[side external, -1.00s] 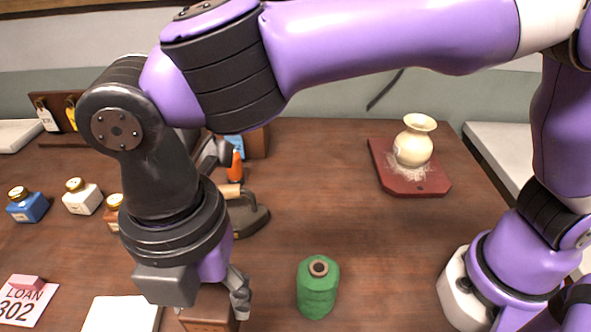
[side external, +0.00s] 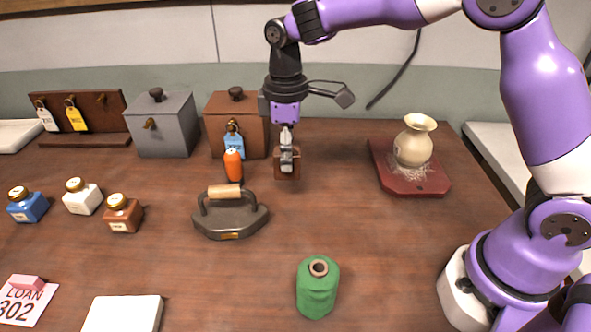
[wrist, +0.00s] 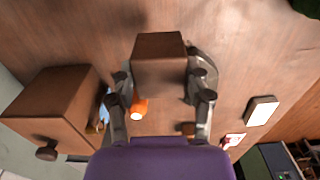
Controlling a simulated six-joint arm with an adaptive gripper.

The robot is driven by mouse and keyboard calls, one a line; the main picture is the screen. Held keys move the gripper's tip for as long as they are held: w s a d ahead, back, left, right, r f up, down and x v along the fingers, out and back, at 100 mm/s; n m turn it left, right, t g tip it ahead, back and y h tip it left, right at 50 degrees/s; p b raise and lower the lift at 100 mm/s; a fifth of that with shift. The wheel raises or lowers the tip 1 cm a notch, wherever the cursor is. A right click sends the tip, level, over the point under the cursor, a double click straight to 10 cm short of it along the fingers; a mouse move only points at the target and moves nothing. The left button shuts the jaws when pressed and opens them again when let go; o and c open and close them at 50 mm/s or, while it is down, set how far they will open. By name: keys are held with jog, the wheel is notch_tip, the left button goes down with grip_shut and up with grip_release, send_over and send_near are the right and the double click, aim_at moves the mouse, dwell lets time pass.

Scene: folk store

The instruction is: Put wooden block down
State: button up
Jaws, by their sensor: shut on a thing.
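My gripper (side external: 287,154) is at the back of the table in the side view, shut on a small brown wooden block (side external: 288,173). In the wrist view the block (wrist: 160,62) sits between the two fingers, its flat face toward the camera. The block is just right of the brown lidded box and behind the flat iron. I cannot tell for sure whether its underside touches the table.
Close to the left stand the brown box (side external: 222,129) with a blue tag and an orange bottle (side external: 233,166). The iron (side external: 231,217) is in front, a green spool (side external: 317,289) nearer, and a vase (side external: 414,142) on a red board to the right. The table right of the block is clear.

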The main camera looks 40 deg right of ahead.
jog(key=w+d+f, duration=0.1)
jog(key=d, duration=0.1)
jog(key=w+d+f, duration=0.1)
jog(key=shift+w+d+f, duration=0.3)
jog(key=shift+d+f, duration=0.1)
jog(key=shift+f, duration=2)
jog(key=o, duration=1.2)
jog(key=shift+f, duration=0.15)
